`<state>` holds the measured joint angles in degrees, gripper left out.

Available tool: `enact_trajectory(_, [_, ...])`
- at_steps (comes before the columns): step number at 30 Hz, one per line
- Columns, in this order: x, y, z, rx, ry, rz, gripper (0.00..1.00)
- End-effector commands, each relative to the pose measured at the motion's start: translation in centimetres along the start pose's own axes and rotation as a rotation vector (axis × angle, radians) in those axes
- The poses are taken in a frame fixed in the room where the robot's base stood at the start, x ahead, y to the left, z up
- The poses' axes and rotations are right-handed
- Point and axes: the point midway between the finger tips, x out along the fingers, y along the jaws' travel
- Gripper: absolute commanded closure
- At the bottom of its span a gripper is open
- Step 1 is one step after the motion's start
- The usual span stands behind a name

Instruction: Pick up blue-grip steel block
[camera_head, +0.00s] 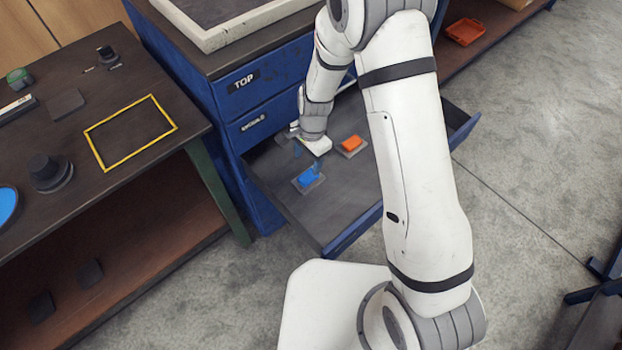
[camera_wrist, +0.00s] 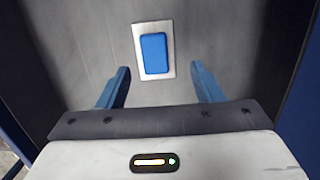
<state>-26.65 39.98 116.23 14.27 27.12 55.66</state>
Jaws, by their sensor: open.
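The blue-grip steel block (camera_head: 309,179) lies flat on the floor of an open blue drawer (camera_head: 290,205) in the head view. In the wrist view the block (camera_wrist: 154,52) shows as a blue grip on a pale steel plate, ahead of my fingertips and roughly centred between them. My gripper (camera_wrist: 160,80) is open and empty, with two blue fingers apart. In the head view my arm reaches down into the drawer, with its end near the block; the fingers are hard to make out there.
A block with an orange grip (camera_head: 351,145) lies in the same drawer, right of the blue one. The drawer walls stand close on both sides in the wrist view. A dark bench (camera_head: 110,185) with a yellow frame (camera_head: 131,132) stands at left.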

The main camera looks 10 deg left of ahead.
Motion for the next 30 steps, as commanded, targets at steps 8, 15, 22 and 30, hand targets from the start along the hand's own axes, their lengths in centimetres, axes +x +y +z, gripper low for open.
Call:
enact_trajectory(8, [3.6,0.7,-0.3,0.000,-0.001,0.003,0.40])
enact_trajectory(15, [6.3,0.9,-0.4,-0.001,0.000,0.001,0.40])
enact_trajectory(22, [6.4,0.8,-0.4,-0.002,0.001,-0.001,0.40])
enact_trajectory(30, [6.4,0.8,-0.4,-0.002,0.001,-0.001,0.60])
